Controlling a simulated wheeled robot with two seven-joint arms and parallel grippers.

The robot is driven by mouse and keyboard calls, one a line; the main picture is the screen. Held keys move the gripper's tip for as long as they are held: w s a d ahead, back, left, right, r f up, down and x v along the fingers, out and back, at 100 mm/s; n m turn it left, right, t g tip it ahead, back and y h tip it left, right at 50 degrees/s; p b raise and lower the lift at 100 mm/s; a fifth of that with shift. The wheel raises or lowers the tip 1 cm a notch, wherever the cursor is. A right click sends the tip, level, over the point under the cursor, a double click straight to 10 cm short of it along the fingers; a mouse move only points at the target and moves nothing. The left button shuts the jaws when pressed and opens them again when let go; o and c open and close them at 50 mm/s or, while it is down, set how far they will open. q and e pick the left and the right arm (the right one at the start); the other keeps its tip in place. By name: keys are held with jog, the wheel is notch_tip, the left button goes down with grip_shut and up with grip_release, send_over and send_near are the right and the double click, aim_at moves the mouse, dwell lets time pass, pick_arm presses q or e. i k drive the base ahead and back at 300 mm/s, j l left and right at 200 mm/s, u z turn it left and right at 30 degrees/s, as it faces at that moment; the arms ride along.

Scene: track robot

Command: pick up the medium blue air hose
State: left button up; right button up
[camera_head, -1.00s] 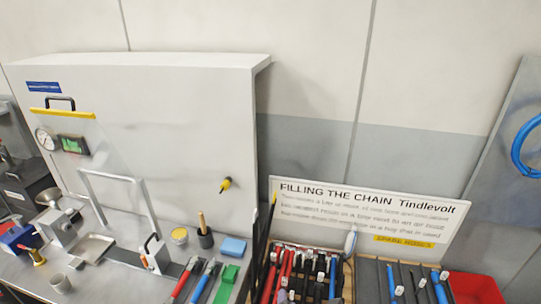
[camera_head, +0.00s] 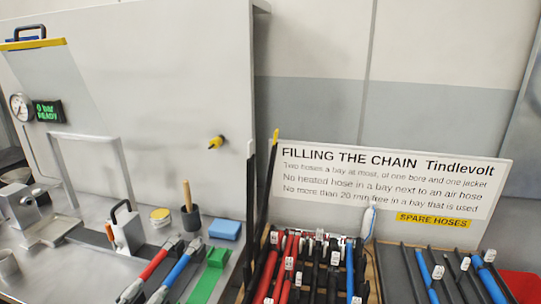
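Several blue hoses are in view, and I cannot tell which is the medium one. One blue hose (camera_head: 178,270) with metal ends lies on the grey bench beside a red hose (camera_head: 153,265). Another blue hose (camera_head: 349,268) stands in the crowded rack among red and black hoses. Two more, a thinner blue hose (camera_head: 426,272) and a thicker blue hose (camera_head: 491,283), lie in the dark divided tray (camera_head: 392,270) at the right, with white tags near them. The lower ends of the racked hoses are cut off by the frame. Neither of my grippers is in view.
A white sign (camera_head: 390,190) stands behind the racks, with a yellow "SPARE HOSES" label. A large grey cabinet (camera_head: 180,90) rises behind the bench. A blue block (camera_head: 224,230), a green block (camera_head: 212,275) and a dark cup (camera_head: 190,218) stand on the bench. A red bin (camera_head: 522,286) is at far right.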

aim_at(351, 299)
jog(key=i+j+z, duration=0.15)
jog(key=j+z, duration=0.35)
jog(key=j, duration=0.35)
jog(key=j+z, duration=0.45)
jog(key=j, duration=0.35)
